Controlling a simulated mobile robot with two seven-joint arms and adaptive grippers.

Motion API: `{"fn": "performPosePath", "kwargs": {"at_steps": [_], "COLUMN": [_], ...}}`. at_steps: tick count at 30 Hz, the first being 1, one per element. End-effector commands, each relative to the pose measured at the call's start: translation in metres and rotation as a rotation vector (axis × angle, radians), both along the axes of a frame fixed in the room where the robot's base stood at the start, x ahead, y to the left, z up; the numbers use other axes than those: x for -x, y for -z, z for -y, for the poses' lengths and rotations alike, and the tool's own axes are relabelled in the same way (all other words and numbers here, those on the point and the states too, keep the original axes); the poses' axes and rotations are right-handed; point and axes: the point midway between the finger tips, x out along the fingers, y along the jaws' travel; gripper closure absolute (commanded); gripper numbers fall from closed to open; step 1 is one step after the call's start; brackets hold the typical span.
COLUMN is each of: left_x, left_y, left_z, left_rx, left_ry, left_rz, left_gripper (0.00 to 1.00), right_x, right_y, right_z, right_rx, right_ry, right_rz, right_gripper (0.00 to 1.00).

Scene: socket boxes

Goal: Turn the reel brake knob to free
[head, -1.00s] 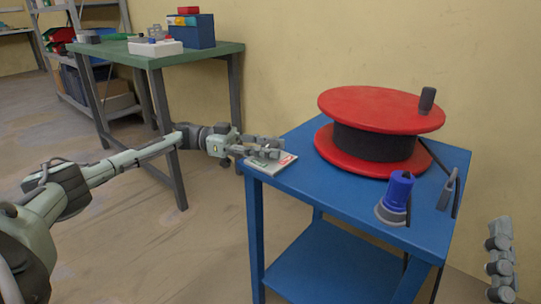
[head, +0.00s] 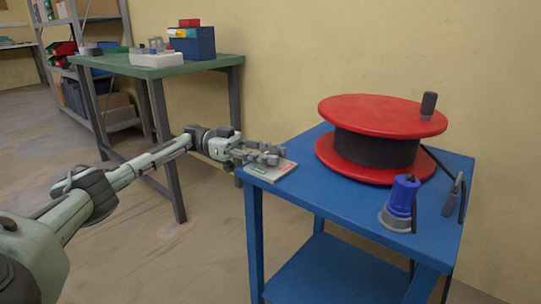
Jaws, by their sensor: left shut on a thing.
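The red cable reel (head: 381,110) stands on the blue cart (head: 340,208), with a dark drum between its two red discs. A pale plate (head: 272,172) with small coloured markings lies at the cart's left corner. My left gripper (head: 268,156) is just above this plate, shut on the reel brake knob. The fingers hide the knob, so I cannot see which way it points. My right gripper is out of view.
A blue plug (head: 402,196) with a grey base stands near the cart's front right. A dark cable runs beside it. A green table (head: 150,68) with boxes stands behind at the left.

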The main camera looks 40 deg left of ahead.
Motion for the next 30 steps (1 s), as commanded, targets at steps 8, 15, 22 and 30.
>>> {"fn": "performPosePath", "kwargs": {"at_steps": [8, 15, 22, 30], "left_x": [0.0, 0.0, 0.003, 0.009], "left_y": [0.0, 0.0, -0.001, 0.0], "left_z": [0.001, -0.001, -0.027, -0.062], "left_rx": [0.001, 0.0, 0.002, 0.001], "left_ry": [0.001, 0.0, -0.005, -0.002], "left_rz": [0.001, 0.0, 0.0, 0.002], "left_gripper": [0.43, 0.43, 0.43, 0.43], "right_x": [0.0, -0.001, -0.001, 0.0], "right_y": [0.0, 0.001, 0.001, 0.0], "right_z": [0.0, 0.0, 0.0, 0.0], "right_rx": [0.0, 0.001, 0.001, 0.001], "right_ry": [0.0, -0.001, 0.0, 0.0], "right_rz": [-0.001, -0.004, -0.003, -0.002], "right_gripper": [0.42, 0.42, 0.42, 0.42]}}
